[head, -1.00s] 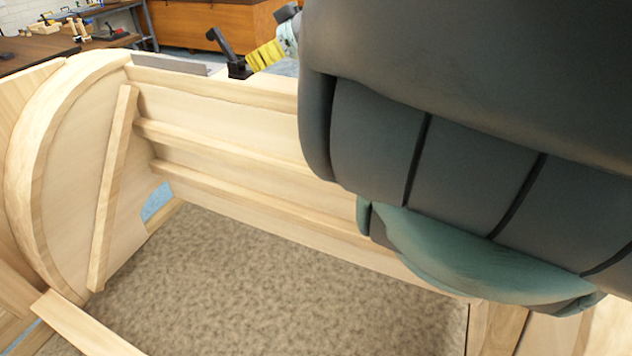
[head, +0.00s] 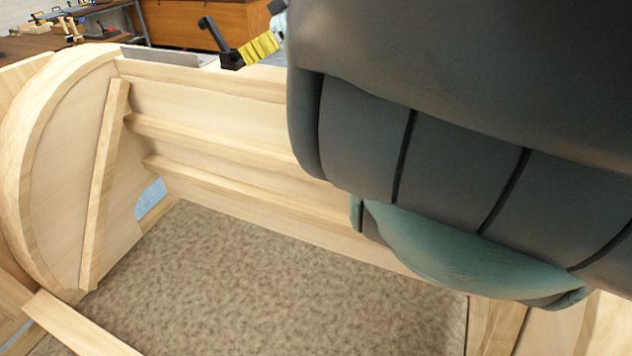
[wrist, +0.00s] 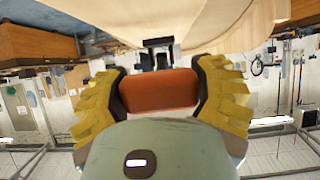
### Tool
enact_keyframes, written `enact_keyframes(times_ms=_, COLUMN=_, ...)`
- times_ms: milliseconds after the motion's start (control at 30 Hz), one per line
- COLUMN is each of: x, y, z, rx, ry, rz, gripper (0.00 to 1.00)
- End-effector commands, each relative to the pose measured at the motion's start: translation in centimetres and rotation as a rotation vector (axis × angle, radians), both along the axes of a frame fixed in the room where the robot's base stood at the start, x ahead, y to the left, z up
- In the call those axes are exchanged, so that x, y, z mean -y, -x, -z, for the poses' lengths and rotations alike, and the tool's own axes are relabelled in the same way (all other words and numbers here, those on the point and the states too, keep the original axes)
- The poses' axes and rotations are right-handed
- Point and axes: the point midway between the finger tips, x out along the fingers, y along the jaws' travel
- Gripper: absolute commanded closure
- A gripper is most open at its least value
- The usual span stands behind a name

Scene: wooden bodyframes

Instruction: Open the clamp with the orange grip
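The clamp (head: 229,57) is black and sits at the top edge of the wooden panel in the head view, with a black arm rising up and left. Its orange grip (wrist: 158,91) fills the space between the fingers in the wrist view. My gripper (wrist: 160,90) has yellow ribbed fingers with dark pads, one on each side of the grip. I see no gap between pads and grip. In the head view one yellow finger (head: 262,48) shows right beside the clamp. The grip itself and the other finger are hidden there.
My dark arm covers the right half of the head view. The wooden frame (head: 215,131) has slats and a curved end panel (head: 60,150) at left. A grey strip (head: 160,56) lies along its top edge. A workbench (head: 30,44) with tools and an orange-brown cabinet (head: 180,22) stand behind.

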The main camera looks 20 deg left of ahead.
Motion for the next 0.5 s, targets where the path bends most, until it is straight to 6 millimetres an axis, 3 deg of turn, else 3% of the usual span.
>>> enact_keyframes(times_ms=300, x=0.43, y=-0.22, z=0.18, rx=-0.005, ry=0.004, rz=0.006, gripper=0.04)
enact_keyframes(times_ms=500, x=0.46, y=-0.33, z=0.07, rx=-0.001, ry=0.002, rz=0.010, gripper=0.04)
